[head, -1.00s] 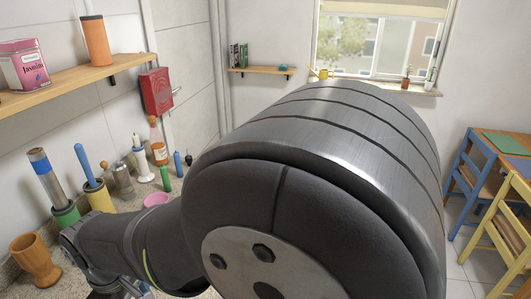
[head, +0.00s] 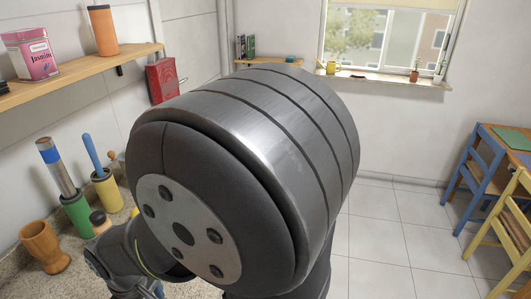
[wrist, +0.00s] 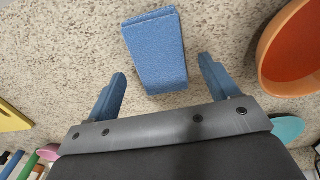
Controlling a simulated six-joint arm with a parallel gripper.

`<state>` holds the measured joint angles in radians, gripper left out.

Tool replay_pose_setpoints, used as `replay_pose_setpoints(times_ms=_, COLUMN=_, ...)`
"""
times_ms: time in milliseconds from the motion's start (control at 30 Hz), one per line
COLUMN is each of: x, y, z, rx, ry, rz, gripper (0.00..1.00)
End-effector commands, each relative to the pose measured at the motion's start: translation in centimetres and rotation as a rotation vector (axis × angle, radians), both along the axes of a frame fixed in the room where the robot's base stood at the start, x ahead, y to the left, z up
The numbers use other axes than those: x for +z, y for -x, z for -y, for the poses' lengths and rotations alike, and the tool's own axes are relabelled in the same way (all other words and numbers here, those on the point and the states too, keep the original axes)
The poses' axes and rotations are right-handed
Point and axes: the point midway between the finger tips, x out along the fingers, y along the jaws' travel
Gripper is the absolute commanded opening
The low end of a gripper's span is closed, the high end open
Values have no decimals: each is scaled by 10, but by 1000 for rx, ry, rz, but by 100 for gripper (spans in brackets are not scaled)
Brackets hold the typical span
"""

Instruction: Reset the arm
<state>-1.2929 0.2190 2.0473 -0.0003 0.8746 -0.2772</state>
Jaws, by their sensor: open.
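My gripper (wrist: 163,72) shows in the wrist view with its two blue fingers spread apart. It is open, with nothing touching either finger. A blue block-like piece (wrist: 155,50) shows ahead of and between the fingers, with a gap on both sides. It appears to lie on the speckled counter (wrist: 60,60). In the head view my big dark arm joint fills the middle, and my forearm runs down to the lower left. The gripper itself cannot be made out clearly there.
An orange bowl (wrist: 285,55) is right of the gripper, with a teal piece (wrist: 287,128) below it. A wooden cup (head: 45,246), green holder (head: 77,214) and yellow holder (head: 106,190) stand on the counter. A shelf (head: 75,74) hangs above.

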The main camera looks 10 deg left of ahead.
Motion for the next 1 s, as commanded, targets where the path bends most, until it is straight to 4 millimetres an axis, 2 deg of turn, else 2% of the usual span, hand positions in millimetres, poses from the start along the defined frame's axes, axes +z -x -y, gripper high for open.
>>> replay_pose_setpoints(times_ms=67, x=14, y=-2, z=1, rx=-2, ry=-5, rz=1, gripper=80)
replay_pose_setpoints(times_ms=400, x=44, y=-37, z=43, rx=-5, ry=-2, rz=1, gripper=80)
replay_pose_setpoints(times_ms=867, x=81, y=-76, z=91, rx=-6, ry=-1, rz=1, gripper=80)
replay_pose_setpoints(times_ms=1000, x=81, y=-101, z=88, rx=-114, ry=2, rz=-1, gripper=80)
